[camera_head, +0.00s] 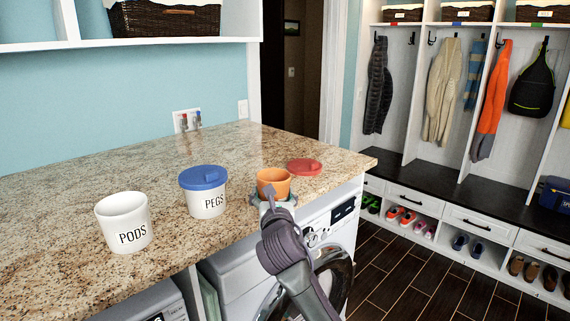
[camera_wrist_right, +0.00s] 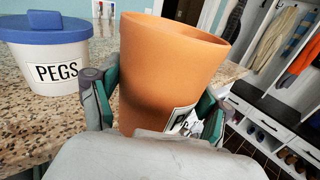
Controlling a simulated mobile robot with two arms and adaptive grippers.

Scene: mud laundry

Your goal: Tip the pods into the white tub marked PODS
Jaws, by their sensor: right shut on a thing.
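The white tub marked PODS (camera_head: 123,222) stands open and upright on the counter at the left; its inside looks pale and no pods show in it. An orange cup (camera_head: 273,184) is near the counter's front edge at the right, upright in the head view. My right gripper (camera_head: 275,198) is shut around it, with a finger on each side. In the right wrist view the cup (camera_wrist_right: 168,70) fills the middle, between the fingers of the gripper (camera_wrist_right: 157,108), and its label is partly hidden. The cup's contents cannot be made out. My left gripper is not in view.
A white PEGS tub with a blue lid (camera_head: 203,190) stands between the PODS tub and the orange cup. A red lid (camera_head: 304,167) lies on the granite counter (camera_head: 70,200) just behind the cup. The counter behind the tubs is clear. Washing machines (camera_head: 325,235) stand below.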

